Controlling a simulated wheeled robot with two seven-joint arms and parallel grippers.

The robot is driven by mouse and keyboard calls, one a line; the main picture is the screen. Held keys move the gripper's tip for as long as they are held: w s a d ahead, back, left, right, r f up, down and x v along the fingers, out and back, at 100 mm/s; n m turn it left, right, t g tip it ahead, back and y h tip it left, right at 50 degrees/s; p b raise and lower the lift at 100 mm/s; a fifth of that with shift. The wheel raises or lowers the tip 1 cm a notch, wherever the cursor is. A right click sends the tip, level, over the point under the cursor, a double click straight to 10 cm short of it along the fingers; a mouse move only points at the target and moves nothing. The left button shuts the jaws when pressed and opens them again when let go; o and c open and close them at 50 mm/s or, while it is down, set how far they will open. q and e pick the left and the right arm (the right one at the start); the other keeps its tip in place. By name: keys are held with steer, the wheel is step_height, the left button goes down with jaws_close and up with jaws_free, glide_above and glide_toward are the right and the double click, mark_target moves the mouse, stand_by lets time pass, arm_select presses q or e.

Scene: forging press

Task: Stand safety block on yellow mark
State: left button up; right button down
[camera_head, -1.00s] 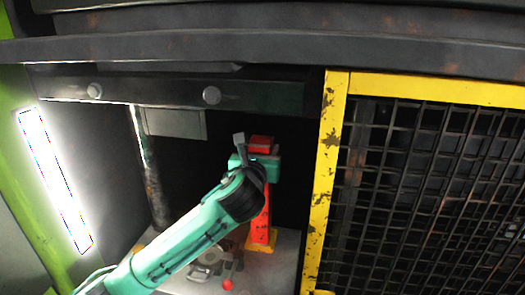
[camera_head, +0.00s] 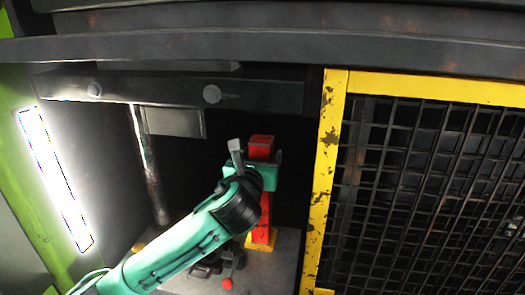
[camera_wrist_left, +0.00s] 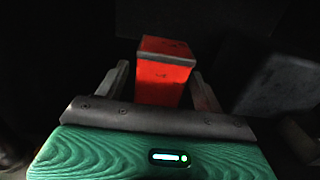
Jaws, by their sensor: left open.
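The red safety block (camera_head: 264,215) stands upright inside the press opening. Its foot is at a yellow patch (camera_head: 260,244); I cannot tell how exactly it sits on it. My left gripper (camera_wrist_left: 162,88) is open, with one finger on each side of the block's upper part in the left wrist view. The red block top (camera_wrist_left: 164,66) shows between the fingers there, with dark gaps beside it. In the head view, the teal gripper body covers the block's middle, and its red top shows above. My right gripper is not in view.
A yellow-framed mesh guard (camera_head: 327,170) stands close on the right. A dark beam (camera_head: 180,94) crosses above the opening, and a metal post (camera_head: 148,165) stands at left. A red-knobbed lever (camera_head: 227,283) is at the front of the grey bed (camera_head: 285,265).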

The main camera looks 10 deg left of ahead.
arm_select(q)
steer(key=s, duration=0.8)
steer(key=shift+s, duration=0.35)
steer(key=shift+w, duration=0.1)
